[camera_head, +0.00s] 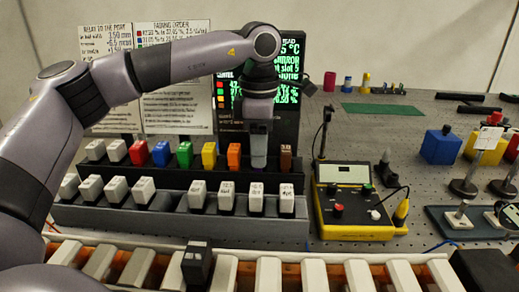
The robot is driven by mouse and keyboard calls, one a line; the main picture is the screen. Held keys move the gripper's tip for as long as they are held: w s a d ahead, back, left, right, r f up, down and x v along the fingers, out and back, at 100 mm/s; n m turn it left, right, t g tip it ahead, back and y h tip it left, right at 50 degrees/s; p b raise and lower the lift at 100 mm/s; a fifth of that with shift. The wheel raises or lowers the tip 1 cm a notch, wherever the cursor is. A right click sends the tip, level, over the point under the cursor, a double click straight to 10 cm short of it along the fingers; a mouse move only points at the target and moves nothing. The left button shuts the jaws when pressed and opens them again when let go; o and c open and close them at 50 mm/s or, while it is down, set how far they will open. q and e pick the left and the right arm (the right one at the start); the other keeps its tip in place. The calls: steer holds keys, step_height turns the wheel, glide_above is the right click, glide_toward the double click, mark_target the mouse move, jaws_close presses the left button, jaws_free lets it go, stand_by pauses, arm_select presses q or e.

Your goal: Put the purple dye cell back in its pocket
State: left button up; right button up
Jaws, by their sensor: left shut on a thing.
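My left gripper (259,125) points straight down over the back row of the dark rack (120,205), between the orange cell (234,157) and the brown cell (286,160). It is shut on a greyish-purple piece, which I take to be the purple dye cell (259,160). The cell is upright and its lower end is at about the height of the neighbouring cells. The front row hides its base, so I cannot tell whether it is seated in the pocket. My right gripper is not in view.
Red (138,152), blue, green and yellow cells fill the back row; white cells (256,198) stand in front. A yellow instrument (352,205) is to the right. Signs and a dark screen (290,75) stand behind. A strip of white blocks (269,275) lies nearest me.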

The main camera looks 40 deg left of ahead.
arm_select(q)
steer(key=shift+f, duration=0.2)
steer(key=shift+f, duration=0.2)
steer(key=o, duration=1.1)
steer(key=shift+o, duration=0.2)
step_height(320, 180, up, 12)
steer(key=p, duration=0.1)
steer(key=shift+r, duration=0.2)
